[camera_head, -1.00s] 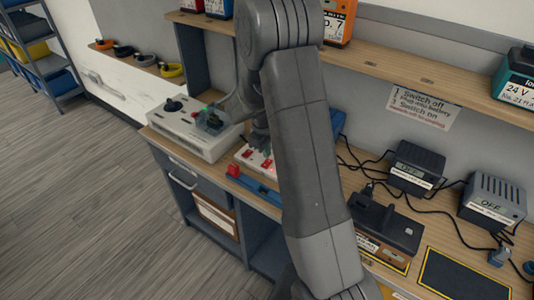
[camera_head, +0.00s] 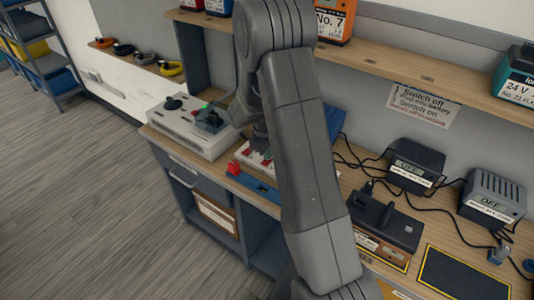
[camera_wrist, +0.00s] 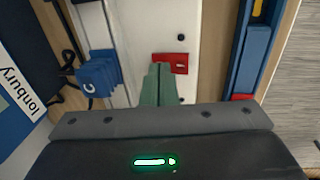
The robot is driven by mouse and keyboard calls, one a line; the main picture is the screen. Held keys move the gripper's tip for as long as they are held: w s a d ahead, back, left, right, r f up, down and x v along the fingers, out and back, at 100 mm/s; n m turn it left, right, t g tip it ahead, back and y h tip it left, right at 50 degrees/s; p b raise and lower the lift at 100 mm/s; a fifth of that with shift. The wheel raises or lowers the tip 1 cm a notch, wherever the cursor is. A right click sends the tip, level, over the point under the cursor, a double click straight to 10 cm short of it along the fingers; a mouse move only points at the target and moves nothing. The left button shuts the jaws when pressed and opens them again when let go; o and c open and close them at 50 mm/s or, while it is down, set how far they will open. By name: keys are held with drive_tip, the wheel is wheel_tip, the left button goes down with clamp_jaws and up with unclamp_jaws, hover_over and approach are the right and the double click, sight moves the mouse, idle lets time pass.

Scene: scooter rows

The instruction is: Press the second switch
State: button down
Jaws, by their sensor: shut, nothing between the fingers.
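A white switch panel (camera_wrist: 205,18) runs up the middle of the wrist view, with a red switch (camera_wrist: 179,60) on it. My gripper (camera_wrist: 158,70) is shut and empty, its green fingertips over the left part of that switch. I cannot tell whether they touch it. In the head view the panel (camera_head: 243,155) lies on the bench with some red on it, largely hidden by my arm. My gripper (camera_head: 261,140) is above it there, its tips unclear. Which switch in the row this is cannot be told.
A blue rail with red parts (camera_wrist: 252,60) runs along the panel's right side. A blue block (camera_wrist: 98,75) is to its left. In the head view a white control box (camera_head: 180,128) stands left of my gripper, and chargers (camera_head: 417,167) with cables stand to the right.

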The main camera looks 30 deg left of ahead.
drive_tip(key=shift+s+f, duration=0.2)
drive_tip(key=shift+s, duration=0.1)
drive_tip(key=shift+s+r, duration=0.15)
drive_tip(key=shift+s, duration=0.4)
drive_tip(key=shift+r, duration=0.15)
drive_tip(key=shift+r, duration=0.25)
wheel_tip(320, 180, up, 13)
drive_tip(key=s, duration=0.1)
drive_tip(key=shift+s+a+p, duration=0.15)
drive_tip(key=shift+s+p, duration=0.2)
drive_tip(key=shift+r, duration=0.1)
